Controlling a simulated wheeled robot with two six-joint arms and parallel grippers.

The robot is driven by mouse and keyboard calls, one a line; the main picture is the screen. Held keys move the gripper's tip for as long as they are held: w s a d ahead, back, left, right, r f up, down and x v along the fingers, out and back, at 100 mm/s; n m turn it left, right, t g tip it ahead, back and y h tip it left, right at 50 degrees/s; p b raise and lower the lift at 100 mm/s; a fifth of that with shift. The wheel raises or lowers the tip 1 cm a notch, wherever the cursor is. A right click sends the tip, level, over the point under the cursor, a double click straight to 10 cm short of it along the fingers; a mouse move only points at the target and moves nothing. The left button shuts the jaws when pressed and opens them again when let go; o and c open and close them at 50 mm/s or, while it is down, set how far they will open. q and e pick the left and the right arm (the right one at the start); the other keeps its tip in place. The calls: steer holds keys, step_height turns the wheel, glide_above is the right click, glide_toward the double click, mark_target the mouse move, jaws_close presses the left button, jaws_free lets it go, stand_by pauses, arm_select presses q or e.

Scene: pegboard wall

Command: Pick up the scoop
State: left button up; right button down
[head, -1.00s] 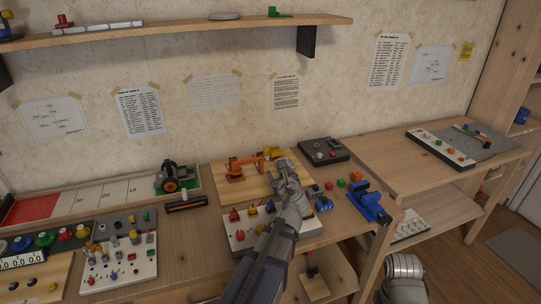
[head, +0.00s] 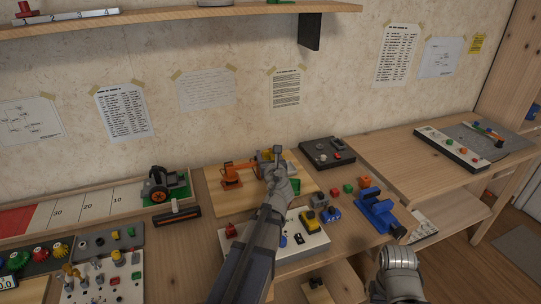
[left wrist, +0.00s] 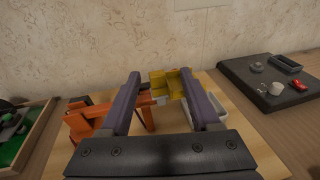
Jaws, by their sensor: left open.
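A yellow scoop-like piece (left wrist: 168,84) shows in the left wrist view, at the end of an orange jointed arm model (left wrist: 95,118). The orange model also stands on a wooden board in the head view (head: 232,174). My left gripper (head: 276,153) is above the right part of that board and hides much of the yellow piece there. In the left wrist view its two fingers (left wrist: 160,76) are apart, with the yellow piece seen between and beyond their tips. I cannot see either finger touching it. My right gripper's fingers are not visible.
A grey tray (left wrist: 208,115) lies on the board close to the right finger. A dark panel (head: 327,153) sits to the right. A white board with knobs (head: 290,241) lies in front, and a blue vise (head: 378,213) stands at the table's right.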

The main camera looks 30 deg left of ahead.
arm_select(q)
steer(key=b+x, duration=0.1)
steer(key=x, duration=0.6)
steer(key=shift+a, duration=0.25)
steer(key=shift+s, duration=0.2)
jaws_close()
